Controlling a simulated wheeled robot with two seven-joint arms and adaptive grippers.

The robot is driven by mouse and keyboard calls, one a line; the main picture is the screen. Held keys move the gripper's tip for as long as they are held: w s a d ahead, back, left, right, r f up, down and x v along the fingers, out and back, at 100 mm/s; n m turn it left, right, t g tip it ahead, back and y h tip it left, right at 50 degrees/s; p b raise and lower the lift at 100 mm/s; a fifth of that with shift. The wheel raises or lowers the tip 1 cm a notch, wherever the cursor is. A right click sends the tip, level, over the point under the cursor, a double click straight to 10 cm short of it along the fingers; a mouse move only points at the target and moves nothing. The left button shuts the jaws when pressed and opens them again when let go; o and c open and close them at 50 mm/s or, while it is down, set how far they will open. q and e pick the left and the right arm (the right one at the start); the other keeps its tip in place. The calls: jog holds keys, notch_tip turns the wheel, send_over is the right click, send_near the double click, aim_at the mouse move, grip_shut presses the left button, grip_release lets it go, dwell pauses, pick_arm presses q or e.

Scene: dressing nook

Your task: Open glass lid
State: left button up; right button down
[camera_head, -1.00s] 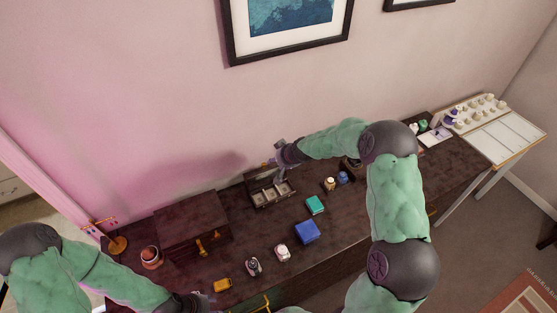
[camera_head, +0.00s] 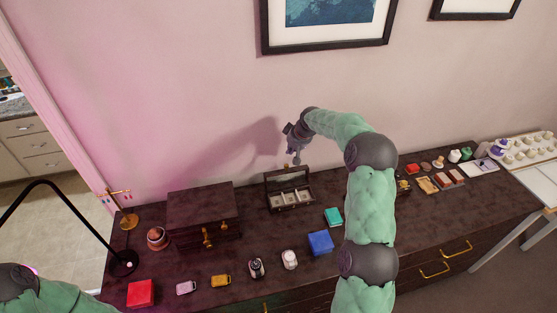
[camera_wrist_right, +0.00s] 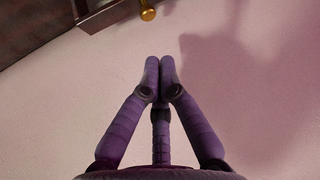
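A small dark box (camera_head: 291,200) with pale compartments stands near the wall. Its lid (camera_head: 287,176) is raised and stands up behind the compartments. My right gripper (camera_head: 296,160) is above the lid and seems apart from it. In the right wrist view its fingers (camera_wrist_right: 160,65) are together with nothing between them, against the pink wall. A gold knob (camera_wrist_right: 147,11) on dark wood shows at that view's top edge, apart from the fingertips. My left arm shows at the lower left of the head view, with its gripper outside the picture.
A dark wooden chest (camera_head: 203,213) stands left of the box. A teal box (camera_head: 333,217), a blue box (camera_head: 320,242) and a red box (camera_head: 141,293) lie on the dark dresser top (camera_head: 262,229). A black lamp (camera_head: 124,262) stands at the left.

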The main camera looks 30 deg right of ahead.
aim_at(285, 172)
jog(key=x, duration=1)
jog(key=shift+r, duration=0.1)
jog(key=shift+b, duration=0.3)
jog(key=s+t+b, duration=0.1)
jog(key=b, duration=0.1)
jog(key=s+b, duration=0.1)
jog(key=b, duration=0.1)
jog(key=s+t+b, duration=0.1)
jog(key=b, duration=0.2)
jog(key=shift+a+r+t+h, duration=0.3)
jog(key=shift+a+r, duration=0.05)
jog(key=shift+s+a+r+b, duration=0.1)
jog(key=shift+s+r+b, duration=0.05)
jog(key=shift+s+b, duration=0.2)
jog(key=shift+s+a+r, duration=0.1)
jog(key=shift+s+r, duration=0.1)
jog(key=shift+s, duration=0.2)
